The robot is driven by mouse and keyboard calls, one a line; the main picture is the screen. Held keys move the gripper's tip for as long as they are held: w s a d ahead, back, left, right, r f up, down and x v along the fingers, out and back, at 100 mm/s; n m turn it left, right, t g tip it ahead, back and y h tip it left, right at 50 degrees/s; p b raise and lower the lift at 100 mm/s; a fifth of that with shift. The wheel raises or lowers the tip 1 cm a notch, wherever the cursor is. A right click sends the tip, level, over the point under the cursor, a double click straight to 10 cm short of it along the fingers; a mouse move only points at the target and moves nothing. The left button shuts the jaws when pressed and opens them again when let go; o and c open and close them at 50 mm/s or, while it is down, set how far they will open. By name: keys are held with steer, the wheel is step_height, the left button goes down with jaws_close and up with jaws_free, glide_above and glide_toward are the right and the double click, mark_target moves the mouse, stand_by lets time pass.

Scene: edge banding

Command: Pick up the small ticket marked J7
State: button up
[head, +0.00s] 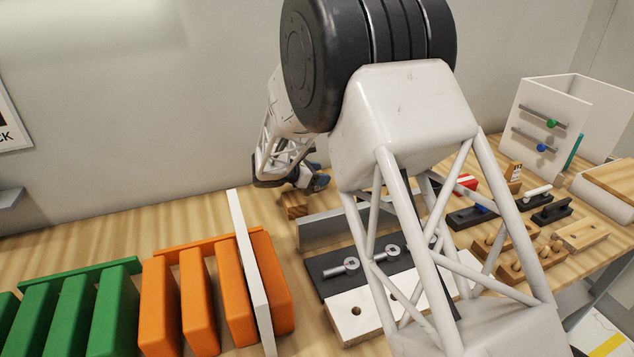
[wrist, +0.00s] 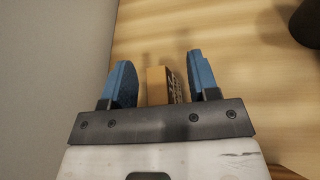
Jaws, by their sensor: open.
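My gripper (wrist: 162,85) is open in the wrist view, with one blue finger on each side of a small tan wooden block (wrist: 157,86). Its right-hand face carries dark marks that I cannot read, so I cannot tell if it is the ticket marked J7. There is a gap on both sides of the block, wider on the right. In the head view my gripper (head: 317,182) is low near the back wall, just behind and right of a small wooden block (head: 294,206). A small pale piece with dark print (head: 515,172) stands far off at the right; its print is unreadable.
A white upright panel (head: 250,270) and orange blocks (head: 200,300) stand left of my arm, with green blocks (head: 70,315) farther left. A dark plate with metal fasteners (head: 345,267) lies in front. My arm hides much of the table's middle. Wooden racks and a white bin (head: 560,110) are at right.

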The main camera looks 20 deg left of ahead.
mark_target(321, 171)
steer(key=shift+w+d+f, duration=0.15)
steer(key=shift+w+d, duration=0.05)
steer(key=shift+w, duration=0.1)
stand_by(0.4)
steer(key=c, duration=1)
steer(key=shift+r, duration=5)
